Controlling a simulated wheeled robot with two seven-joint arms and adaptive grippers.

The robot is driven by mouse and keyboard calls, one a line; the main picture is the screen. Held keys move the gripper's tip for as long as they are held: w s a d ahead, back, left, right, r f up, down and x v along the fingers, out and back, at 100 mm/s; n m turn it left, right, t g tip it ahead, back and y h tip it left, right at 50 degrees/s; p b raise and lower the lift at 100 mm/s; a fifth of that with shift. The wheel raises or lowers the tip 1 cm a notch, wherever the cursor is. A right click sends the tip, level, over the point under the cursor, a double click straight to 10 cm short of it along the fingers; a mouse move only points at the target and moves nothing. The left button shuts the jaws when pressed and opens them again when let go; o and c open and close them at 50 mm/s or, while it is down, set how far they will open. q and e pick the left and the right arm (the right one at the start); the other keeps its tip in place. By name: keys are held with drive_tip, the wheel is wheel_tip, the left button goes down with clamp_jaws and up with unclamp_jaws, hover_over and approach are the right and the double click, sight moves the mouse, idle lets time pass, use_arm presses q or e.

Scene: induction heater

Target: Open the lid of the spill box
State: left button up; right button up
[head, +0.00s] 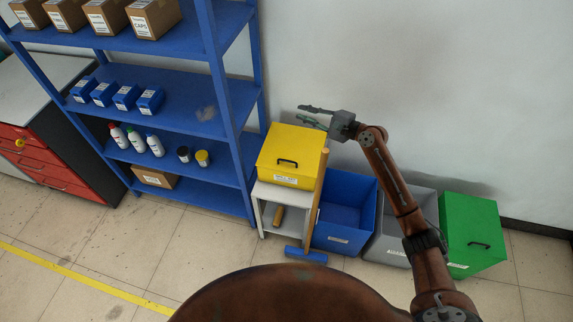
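A yellow box (291,155) with a black handle and a white label on its front stands on a small light-grey stand. I take it to be the spill box, though its label is too small to read. Its lid looks closed. My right gripper (309,115) is above and behind the box's far right edge in the picture, its fingers pointing left. The fingers are apart with nothing between them, and I see no contact with the box. My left gripper is not in view.
A wooden-handled tool with a blue head (306,254) leans upright at the box's right. A blue bin (347,195), a grey bin (388,245) and a green lidded box (472,232) stand further right. A blue shelf (185,120) rises at left. Open floor lies in front.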

wheel_tip(320, 180, down, 14)
drive_tip(key=b, duration=1)
drive_tip(key=m+b, duration=0.1)
drive_tip(key=b, duration=1.3)
approach(290, 162)
drive_tip(key=w+a, duration=0.2)
drive_tip(key=a, duration=0.1)
drive_tip(key=shift+w+f+g+h, duration=0.15)
drive_tip(key=shift+w+g+h, duration=0.05)
drive_tip(key=shift+g+h, duration=0.1)
drive_tip(key=shift+w+a, duration=0.15)
drive_tip(key=shift+a, duration=0.05)
drive_tip(key=b+x, duration=0.1)
drive_tip(key=x, duration=0.2)
drive_tip(key=shift+w+a+f, duration=0.15)
drive_tip(key=shift+w+a, duration=0.05)
drive_tip(key=shift+a, duration=0.1)
drive_tip(key=shift+b+x, duration=0.35)
drive_tip(key=shift+x, duration=0.8)
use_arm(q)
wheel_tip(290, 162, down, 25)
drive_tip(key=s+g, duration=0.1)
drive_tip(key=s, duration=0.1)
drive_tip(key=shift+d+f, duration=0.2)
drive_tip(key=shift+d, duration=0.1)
use_arm(e)
drive_tip(key=shift+w+a+f, duration=0.1)
drive_tip(key=shift+w+a, duration=0.3)
drive_tip(key=shift+a, duration=0.15)
drive_tip(key=shift+c, duration=0.4)
